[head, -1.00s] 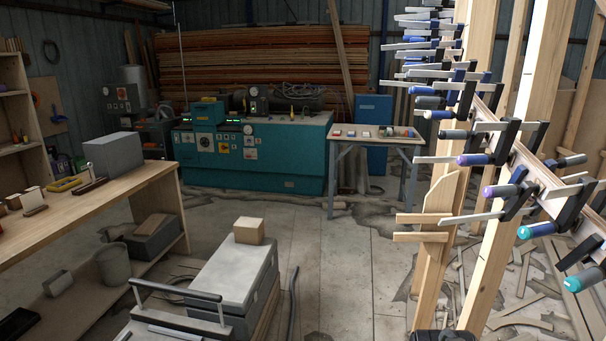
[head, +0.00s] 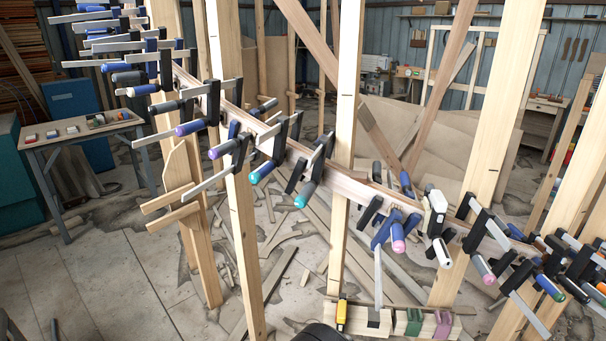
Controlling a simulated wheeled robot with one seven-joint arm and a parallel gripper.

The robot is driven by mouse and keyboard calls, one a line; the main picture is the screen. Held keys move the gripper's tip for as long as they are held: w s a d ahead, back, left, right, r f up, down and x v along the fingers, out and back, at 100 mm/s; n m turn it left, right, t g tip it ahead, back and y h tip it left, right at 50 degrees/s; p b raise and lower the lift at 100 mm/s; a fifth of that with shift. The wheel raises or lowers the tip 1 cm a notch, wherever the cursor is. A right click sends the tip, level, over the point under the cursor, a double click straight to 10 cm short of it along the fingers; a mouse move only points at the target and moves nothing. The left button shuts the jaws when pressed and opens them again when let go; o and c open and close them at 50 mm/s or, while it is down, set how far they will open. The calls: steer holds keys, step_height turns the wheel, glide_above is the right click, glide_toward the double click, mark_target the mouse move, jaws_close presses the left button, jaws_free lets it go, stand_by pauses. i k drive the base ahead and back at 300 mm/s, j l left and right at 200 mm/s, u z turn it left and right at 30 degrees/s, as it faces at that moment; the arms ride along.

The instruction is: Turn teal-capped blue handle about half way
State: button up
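The teal-capped blue handle (head: 263,172) belongs to a clamp on the curved wooden stringer (head: 345,186), left of the middle in the head view. Its teal cap faces down and to the left. A dark grey handle with a teal cap (head: 306,194) is on the clamp just to its right. A blue handle with a purple cap (head: 190,128) and a dark one with a purple cap (head: 222,149) are up to its left. My gripper is not clearly in view; only a dark rounded shape shows at the bottom edge.
Upright wooden posts (head: 233,190) (head: 343,130) stand close around the stringer. Many more clamps line it on both sides. A low block with small clamps (head: 400,322) is at the bottom. Wood scraps litter the floor; clear floor (head: 110,270) lies at lower left.

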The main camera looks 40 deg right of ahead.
mark_target(260, 172)
steer(key=z, duration=0.85)
